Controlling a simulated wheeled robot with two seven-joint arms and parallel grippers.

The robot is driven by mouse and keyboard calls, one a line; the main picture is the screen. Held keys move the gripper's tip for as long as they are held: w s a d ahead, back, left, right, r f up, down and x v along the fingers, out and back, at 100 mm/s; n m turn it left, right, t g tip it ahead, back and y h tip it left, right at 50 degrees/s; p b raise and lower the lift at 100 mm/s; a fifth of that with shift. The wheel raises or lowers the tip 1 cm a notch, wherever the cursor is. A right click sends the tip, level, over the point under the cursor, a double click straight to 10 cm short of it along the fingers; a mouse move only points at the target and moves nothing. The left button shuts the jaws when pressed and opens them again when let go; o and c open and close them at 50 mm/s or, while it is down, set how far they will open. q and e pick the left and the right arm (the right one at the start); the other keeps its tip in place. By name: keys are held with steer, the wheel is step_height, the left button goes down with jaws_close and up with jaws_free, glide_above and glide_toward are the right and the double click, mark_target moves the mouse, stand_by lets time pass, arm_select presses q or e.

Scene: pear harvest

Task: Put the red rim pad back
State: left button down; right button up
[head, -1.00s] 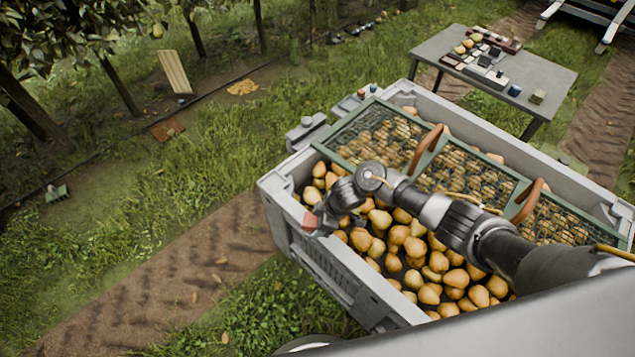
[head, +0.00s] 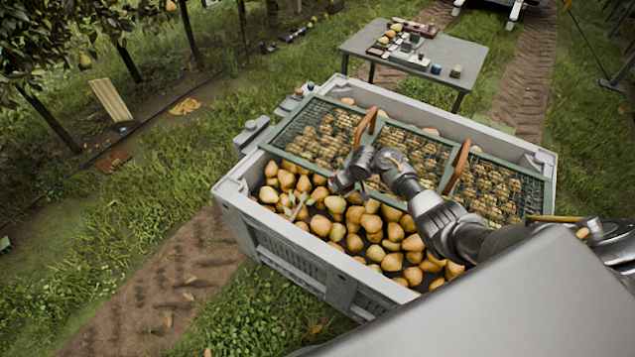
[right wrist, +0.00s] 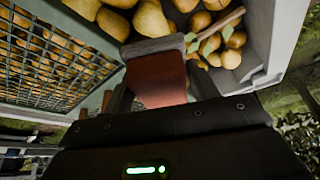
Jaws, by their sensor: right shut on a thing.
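My right gripper (head: 342,188) is over the pears near the middle of the bin, by the near edge of the green mesh cover. In the right wrist view it (right wrist: 158,95) is shut on the red rim pad (right wrist: 158,75), a flat red piece with a grey end (right wrist: 152,47). The pad points toward the pears and a bin wall. In the head view I cannot make out the pad at the gripper. The grey bin (head: 300,245) has its near left rim (head: 228,188) bare. My left gripper is not in view.
The green mesh cover (head: 270,140) with brown handles (head: 367,127) lies over the far half of the bin. A leafy twig (head: 298,207) lies on the pears (head: 385,235). A grey table (head: 465,55) with small items stands behind. Grass lies left of the bin.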

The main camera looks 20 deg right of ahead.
steer(key=s+d+m+h, duration=0.2)
steer(key=s+d+m, duration=0.3)
steer(key=d, duration=0.6)
steer(key=s+d+r+m+g+h, duration=0.1)
steer(key=s+d+r+m+h, duration=0.15)
steer(key=s+m, duration=0.35)
steer(key=s+a+r+n+y, duration=0.1)
steer(key=s+a+r+n, duration=0.2)
steer(key=s+a+r, duration=0.2)
steer(key=s+a+r+n+y, duration=0.1)
steer(key=s+a+r+n, duration=0.2)
steer(key=a, duration=0.9)
steer(key=s+a+r+n+t+y, duration=0.1)
steer(key=s+a+r+n+y, duration=0.1)
steer(key=s+a+r, duration=0.5)
steer(key=shift+s+a+n, duration=0.3)
steer(key=shift+a+n, duration=0.3)
steer(key=shift+a, duration=0.45)
